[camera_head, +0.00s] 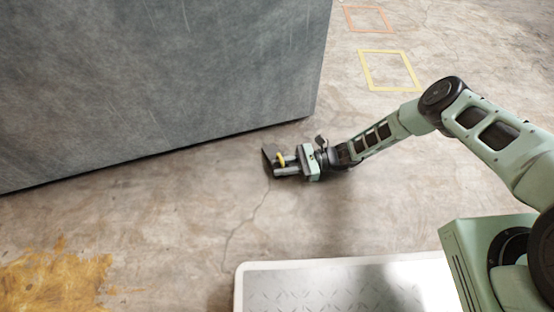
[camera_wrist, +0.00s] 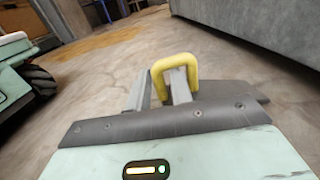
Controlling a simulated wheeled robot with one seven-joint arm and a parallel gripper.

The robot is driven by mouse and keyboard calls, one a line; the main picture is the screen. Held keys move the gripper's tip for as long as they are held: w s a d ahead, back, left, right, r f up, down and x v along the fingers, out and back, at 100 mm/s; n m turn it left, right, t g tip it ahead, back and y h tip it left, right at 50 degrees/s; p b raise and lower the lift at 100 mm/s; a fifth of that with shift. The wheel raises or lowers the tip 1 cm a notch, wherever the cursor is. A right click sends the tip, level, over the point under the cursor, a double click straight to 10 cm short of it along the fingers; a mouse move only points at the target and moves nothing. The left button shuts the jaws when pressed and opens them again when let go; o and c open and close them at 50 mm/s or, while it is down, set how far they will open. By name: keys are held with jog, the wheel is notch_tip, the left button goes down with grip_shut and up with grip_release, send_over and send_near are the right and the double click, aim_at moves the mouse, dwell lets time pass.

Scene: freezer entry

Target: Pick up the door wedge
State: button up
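The door wedge (camera_head: 268,158) is a dark block with a yellow loop handle, low over or on the floor near the grey freezer's bottom edge. In the wrist view, its yellow handle (camera_wrist: 174,64) arches over the right finger of my gripper (camera_wrist: 160,90), with one leg of the loop between the two fingers. The dark wedge body shows behind and to the right. In the head view, my gripper (camera_head: 283,164) lies low and level at the wedge. I cannot tell whether the fingers press on the handle or whether the wedge touches the floor.
The large grey freezer wall (camera_head: 165,80) stands just beyond the wedge. Yellow (camera_head: 389,70) and orange (camera_head: 368,19) floor outlines lie at the upper right. A white-rimmed textured plate (camera_head: 340,265) is at the front, a yellow stain (camera_head: 55,280) at the lower left. Floor left of my gripper is clear.

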jog(key=shift+s+a, duration=0.15)
jog(key=shift+a, duration=0.6)
grip_shut()
